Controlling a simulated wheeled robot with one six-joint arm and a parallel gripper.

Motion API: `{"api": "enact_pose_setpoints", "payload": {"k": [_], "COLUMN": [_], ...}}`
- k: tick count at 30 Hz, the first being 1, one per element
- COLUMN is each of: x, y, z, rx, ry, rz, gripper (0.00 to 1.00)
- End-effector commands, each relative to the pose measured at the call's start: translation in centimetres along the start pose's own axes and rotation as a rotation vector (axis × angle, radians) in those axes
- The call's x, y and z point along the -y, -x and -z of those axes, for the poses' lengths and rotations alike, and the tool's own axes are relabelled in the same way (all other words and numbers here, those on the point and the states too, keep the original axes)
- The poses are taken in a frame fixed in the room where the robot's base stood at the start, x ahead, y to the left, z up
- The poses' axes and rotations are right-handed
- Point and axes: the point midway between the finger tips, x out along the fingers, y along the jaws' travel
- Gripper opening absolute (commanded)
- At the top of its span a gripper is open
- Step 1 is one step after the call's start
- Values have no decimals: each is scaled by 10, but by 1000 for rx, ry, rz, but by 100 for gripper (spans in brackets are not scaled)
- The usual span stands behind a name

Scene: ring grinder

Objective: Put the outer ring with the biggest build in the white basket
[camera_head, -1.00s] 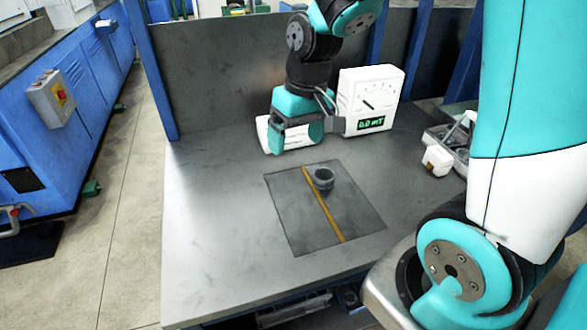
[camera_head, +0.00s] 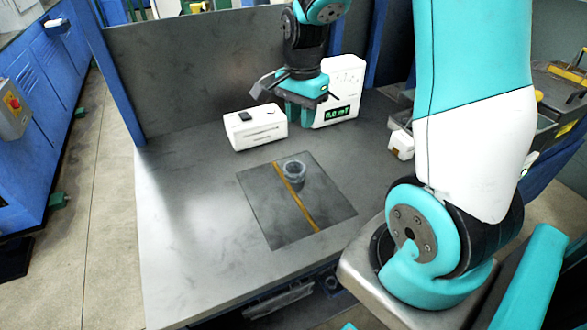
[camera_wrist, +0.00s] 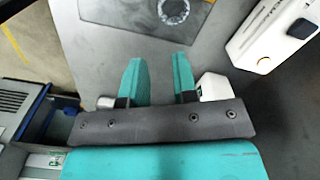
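A dark grey ring (camera_head: 294,172) lies on the dark square mat (camera_head: 262,203), right of its yellow stripe. The ring also shows at the top edge of the wrist view (camera_wrist: 173,12), partly cut off. It is the only ring I can make out. My gripper (camera_head: 301,115) is over the back of the table, in front of the gauge, behind the ring and apart from it. In the wrist view my gripper's two teal fingers (camera_wrist: 156,66) are spread with nothing between them. I cannot make out a white basket.
A white box (camera_head: 257,133) with a black button stands at the table's back. A white gauge (camera_head: 345,82) with a green display is beside it. A small white block (camera_head: 401,144) is at the right. Grey bins (camera_head: 548,95) stand far right. The table's left front is clear.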

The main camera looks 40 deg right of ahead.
Motion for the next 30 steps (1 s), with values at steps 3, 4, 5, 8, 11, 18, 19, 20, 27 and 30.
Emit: {"api": "enact_pose_setpoints", "payload": {"k": [3, 4, 5, 8, 11, 18, 19, 20, 27, 30], "x": [-2, -2, -2, -3, -3, -3, -3, -2, -2, -1], "y": [-11, -16, -21, -43, -66, -112, -116, -119, -135, -148], "z": [13, 13, 13, 12, 12, 12, 12, 12, 12, 11], "rx": [-9, -10, -9, -7, -7, -9, -8, -9, -9, -8], "ry": [-81, -85, -85, -81, -80, -77, -77, -77, -76, -76], "rz": [-15, -16, -17, -19, -18, -14, -14, -13, -13, -16], "gripper": [27, 27, 27, 27, 27, 27, 27, 27, 27, 27]}}
